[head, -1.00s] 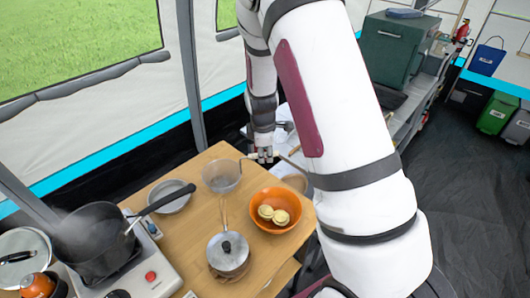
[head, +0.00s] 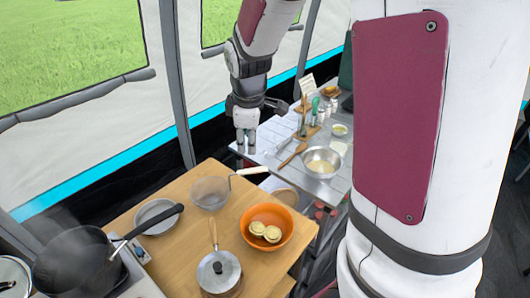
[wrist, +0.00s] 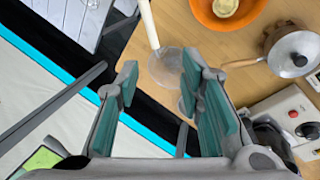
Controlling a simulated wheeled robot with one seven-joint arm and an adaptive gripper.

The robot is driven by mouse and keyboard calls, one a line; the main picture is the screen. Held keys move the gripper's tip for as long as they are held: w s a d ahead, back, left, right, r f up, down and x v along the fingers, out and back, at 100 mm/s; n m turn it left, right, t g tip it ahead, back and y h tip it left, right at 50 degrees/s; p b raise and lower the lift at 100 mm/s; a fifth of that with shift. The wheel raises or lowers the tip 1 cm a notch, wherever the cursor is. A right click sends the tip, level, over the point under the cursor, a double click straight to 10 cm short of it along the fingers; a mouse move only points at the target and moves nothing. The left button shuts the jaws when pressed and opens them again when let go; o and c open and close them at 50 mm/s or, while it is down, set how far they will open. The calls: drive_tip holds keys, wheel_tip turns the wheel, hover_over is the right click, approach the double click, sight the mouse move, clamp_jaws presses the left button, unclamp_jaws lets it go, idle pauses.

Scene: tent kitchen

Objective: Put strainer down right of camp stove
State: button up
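The strainer (head: 210,193) has a clear mesh bowl and a pale handle, and rests on the wooden table (head: 160,252) near its back edge. Its handle points right, past the table edge. It also shows in the wrist view (wrist: 167,68). The camp stove (head: 135,288) is at the lower left, with a steaming black pan (head: 75,262) on it. The strainer is to the right of the stove, with a grey plate (head: 157,216) between them. My gripper (head: 246,148) is above and behind the strainer, apart from it. In the wrist view its fingers (wrist: 160,78) are spread and empty.
An orange bowl (head: 247,233) with round pale food and a lidded pot (head: 219,272) stand on the table. A metal side table (head: 265,145) behind carries a steel bowl (head: 322,162) and several small items. The tent wall runs close behind.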

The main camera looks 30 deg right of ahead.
drive_tip(key=s+a+r+m, duration=0.2)
drive_tip(key=s+r+m, duration=0.1)
drive_tip(key=s, duration=0.4)
drive_tip(key=s+a+r+m+t, duration=0.1)
drive_tip(key=s+a+r+m, duration=0.2)
drive_tip(key=s+r, duration=0.3)
drive_tip(key=s+a+r+m+t+y, duration=0.1)
drive_tip(key=s+a+r+m, duration=0.2)
drive_tip(key=s, duration=0.6)
drive_tip(key=shift+r+m, duration=0.7)
